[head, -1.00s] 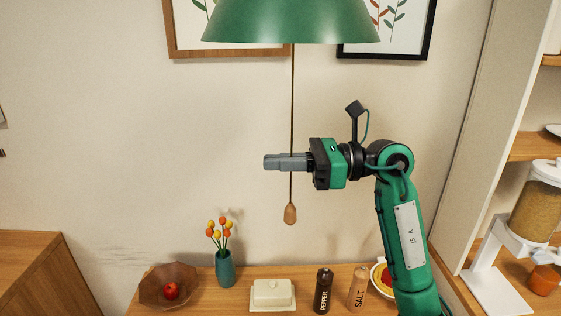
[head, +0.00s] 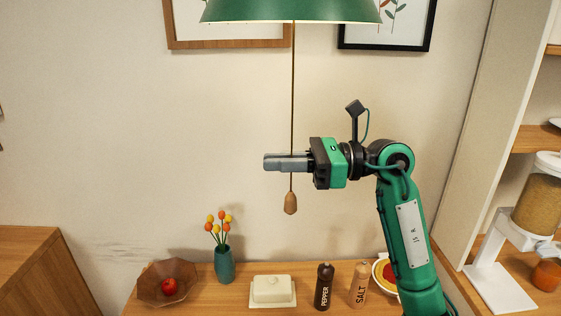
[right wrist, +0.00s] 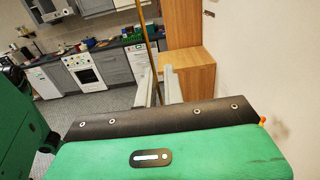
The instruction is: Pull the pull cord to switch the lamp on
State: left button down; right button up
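The green lamp (head: 290,10) hangs at the top of the head view, cut off by the frame, and its lower rim glows warm. The thin pull cord (head: 292,90) drops from it to a wooden knob (head: 290,203). My right gripper (head: 276,162) reaches in from the right, level, with its fingers across the cord above the knob. In the right wrist view the cord (right wrist: 145,30) runs down between the two close-set fingers (right wrist: 158,85), which look shut on it. The fingers hide a short piece of cord in the head view. My left gripper is not in view.
Below, a wooden table holds a bowl (head: 150,288) with a red apple (head: 168,286), a flower vase (head: 224,265), a butter dish (head: 272,290), a pepper mill (head: 323,288) and a salt mill (head: 359,285). Shelves with a dispenser (head: 540,195) stand right. Air left of the cord is clear.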

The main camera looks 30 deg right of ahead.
jog(key=o, duration=0.3)
jog(key=shift+d, duration=0.1)
jog(key=shift+s+d+f+b, duration=0.1)
jog(key=shift+s+d+b, duration=0.05)
jog(key=shift+d+b, duration=0.2)
jog(key=b+v, duration=0.5)
jog(key=v, duration=0.8)
jog(key=shift+b, duration=0.3)
